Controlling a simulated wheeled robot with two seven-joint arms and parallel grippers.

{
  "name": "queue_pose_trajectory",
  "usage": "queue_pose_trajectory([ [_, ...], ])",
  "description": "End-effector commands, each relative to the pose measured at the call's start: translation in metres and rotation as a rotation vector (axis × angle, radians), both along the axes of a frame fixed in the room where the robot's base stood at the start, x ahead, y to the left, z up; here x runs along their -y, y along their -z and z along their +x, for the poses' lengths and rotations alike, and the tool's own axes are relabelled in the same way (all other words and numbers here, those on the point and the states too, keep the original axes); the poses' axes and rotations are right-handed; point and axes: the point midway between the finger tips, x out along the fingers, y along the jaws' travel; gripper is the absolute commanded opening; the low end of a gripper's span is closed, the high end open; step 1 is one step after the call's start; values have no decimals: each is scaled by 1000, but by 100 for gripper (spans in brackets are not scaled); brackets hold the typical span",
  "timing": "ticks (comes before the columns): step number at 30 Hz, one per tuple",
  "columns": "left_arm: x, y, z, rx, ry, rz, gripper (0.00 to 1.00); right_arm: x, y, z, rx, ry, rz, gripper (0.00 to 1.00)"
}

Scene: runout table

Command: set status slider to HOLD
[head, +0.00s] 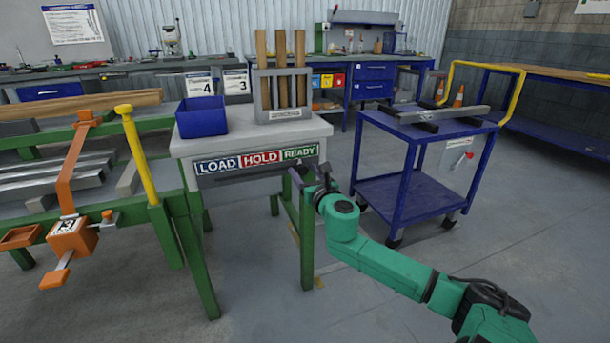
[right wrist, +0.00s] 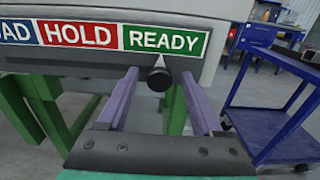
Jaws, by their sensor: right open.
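The status strip on the front of the small table reads LOAD in blue, HOLD (head: 261,160) in red and READY (head: 299,152) in green; HOLD also shows in the right wrist view (right wrist: 77,34). The dark round slider knob (right wrist: 159,78) sits below the READY field. My right gripper (right wrist: 159,82) is open, its two purple fingers on either side of the knob and apart from it. In the head view the right gripper (head: 307,178) is at the right end of the strip and hides the knob. My left gripper is not in view.
On the small table's top (head: 305,133) stand a blue bin (head: 201,117) and a grey rack (head: 264,95) holding wooden pieces. A blue cart (head: 408,195) stands to the right. A green rack with an orange clamp (head: 70,235) is at the left.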

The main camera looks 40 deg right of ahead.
Motion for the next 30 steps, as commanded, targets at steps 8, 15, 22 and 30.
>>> queue_pose_trajectory([
  [8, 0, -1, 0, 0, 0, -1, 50, 0, 0, 1, -1, 0, 0, 60],
  [15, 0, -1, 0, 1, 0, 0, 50, 0, 0, 1, -1, -1, 0, 0],
  [22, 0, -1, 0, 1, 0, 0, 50, 0, 0, 1, -1, -1, 1, 0],
  [30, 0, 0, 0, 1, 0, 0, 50, 0, 1, 1, -1, -1, 1, 0],
])
